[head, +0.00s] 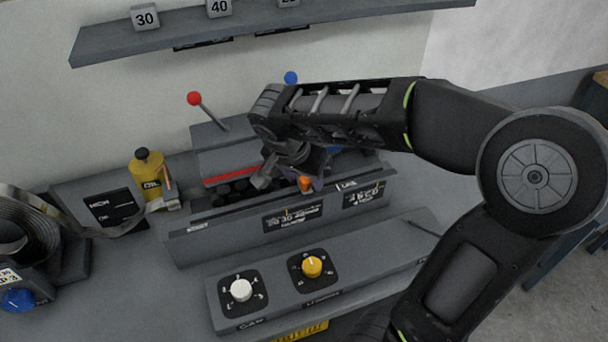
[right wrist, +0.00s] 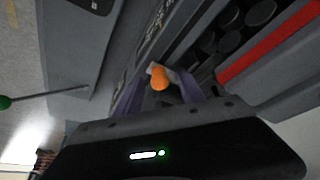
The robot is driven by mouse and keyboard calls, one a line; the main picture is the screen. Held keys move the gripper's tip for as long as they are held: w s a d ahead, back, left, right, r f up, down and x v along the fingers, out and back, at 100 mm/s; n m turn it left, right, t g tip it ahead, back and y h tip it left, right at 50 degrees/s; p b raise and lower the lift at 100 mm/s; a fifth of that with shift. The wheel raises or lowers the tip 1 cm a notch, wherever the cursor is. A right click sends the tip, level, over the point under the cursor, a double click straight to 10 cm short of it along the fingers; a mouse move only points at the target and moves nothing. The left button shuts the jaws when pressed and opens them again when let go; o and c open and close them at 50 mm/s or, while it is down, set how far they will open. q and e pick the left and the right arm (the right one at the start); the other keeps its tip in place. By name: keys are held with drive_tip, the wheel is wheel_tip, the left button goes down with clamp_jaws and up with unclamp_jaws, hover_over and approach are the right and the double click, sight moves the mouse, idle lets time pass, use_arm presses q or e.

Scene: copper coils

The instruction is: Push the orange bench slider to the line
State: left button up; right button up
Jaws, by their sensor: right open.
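The orange bench slider (head: 305,184) is a small orange knob on the rail along the top of the grey bench unit (head: 233,238), toward its right half. It also shows in the right wrist view (right wrist: 160,80), close in front of the gripper and between its fingers. My right gripper (head: 287,178) is open, pointing down right beside the knob; I cannot tell whether a finger touches it. Labels with white markings sit on the unit's front face below the knob. My left gripper is not in view.
A front panel carries a white knob (head: 241,290) and a yellow knob (head: 312,266). A red-ball lever (head: 194,99) and a blue ball (head: 291,77) rise behind. A yellow oil can (head: 147,175) and a metal coil (head: 22,232) stand left. A shelf (head: 180,43) hangs above.

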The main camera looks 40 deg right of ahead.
clamp_jaws()
idle(0.6)
idle(0.9)
